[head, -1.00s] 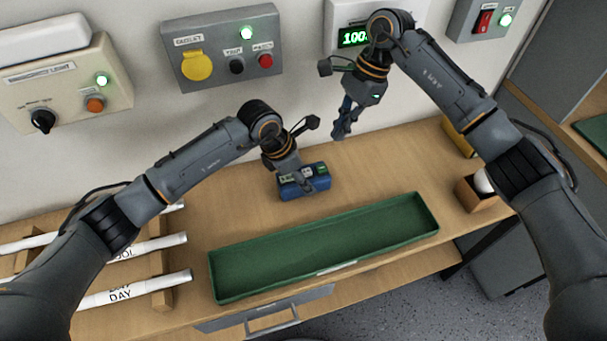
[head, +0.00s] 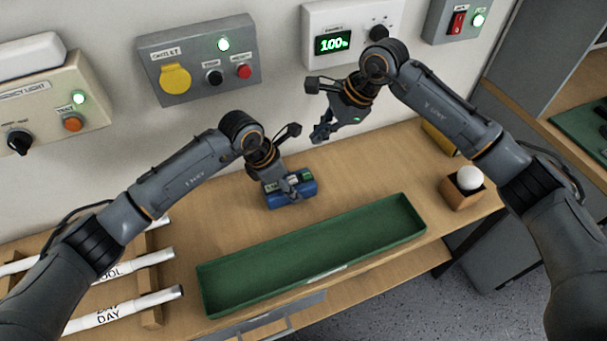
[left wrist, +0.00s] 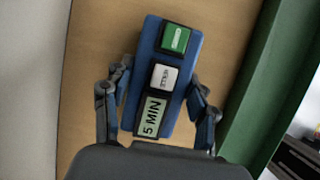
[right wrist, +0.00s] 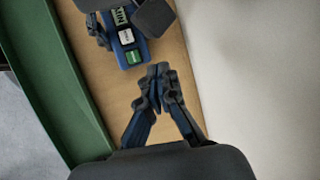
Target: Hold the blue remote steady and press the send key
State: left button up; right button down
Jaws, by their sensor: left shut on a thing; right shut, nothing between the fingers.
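The blue remote (head: 309,185) lies on the wooden table behind the green tray. My left gripper (head: 289,188) is shut on it, with one finger on each long side in the left wrist view. That view shows the remote's green key (left wrist: 175,39), white key (left wrist: 163,77) and "5 MIN" display (left wrist: 152,115). I cannot read the keys' labels surely. My right gripper (head: 321,133) is shut and empty, above and behind the remote, apart from it. In the right wrist view its fingertips (right wrist: 156,75) point toward the remote's green-key end (right wrist: 134,56).
The long green tray (head: 208,275) lies in front of the remote. Wall boxes stand behind, including a grey socket panel (head: 150,60) and a display reading 100 (head: 333,43). White labelled tubes (head: 135,305) lie left. A white ball (head: 469,177) sits in a wooden holder at right.

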aim_at(310, 176)
jog(key=s+a+r+t+y, duration=0.1)
jog(key=s+a+r+m+t+y, duration=0.1)
jog(key=s+y, duration=0.1)
jog(key=shift+s+a+r+t, duration=0.3)
jog(key=shift+a+r+t, duration=0.05)
jog(key=shift+a+t, duration=0.05)
pick_arm(q)
jog(key=shift+s, duration=0.1)
pick_arm(e)
jog(key=shift+f, duration=0.1)
jog(key=shift+w+d+f, duration=0.1)
jog(key=shift+d+f, duration=0.05)
jog(key=shift+f, duration=4.3)
